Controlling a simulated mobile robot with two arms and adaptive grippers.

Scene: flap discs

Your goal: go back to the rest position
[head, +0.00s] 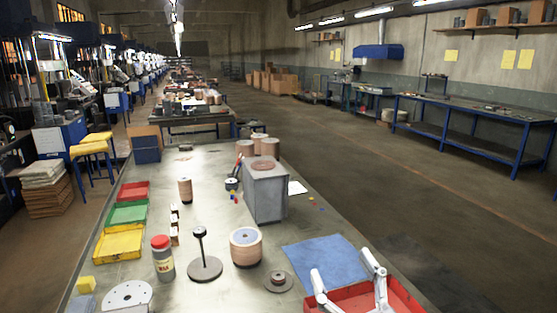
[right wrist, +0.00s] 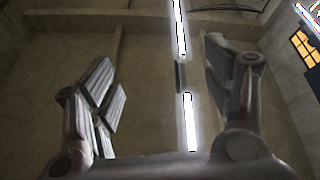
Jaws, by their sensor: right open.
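My right gripper (head: 345,270) shows at the bottom right of the head view, its two pale fingers spread apart with nothing between them. It appears in front of a red tray (head: 408,303) and the near edge of a blue cloth (head: 322,252). In the right wrist view the open, empty fingers (right wrist: 165,75) point toward a bare wall or ceiling with bright strip lamps. My left gripper is not in the head view. On the table (head: 215,170) stand a disc stack with a bluish top (head: 246,250) and a post on a round base (head: 205,269).
A grey box (head: 265,195) stands mid-table. Red (head: 133,191), green (head: 127,215) and yellow (head: 118,243) trays line the left edge. A red-capped bottle (head: 163,262) and a small disc (head: 278,281) stand near the front. The floor to the right (head: 400,190) is open.

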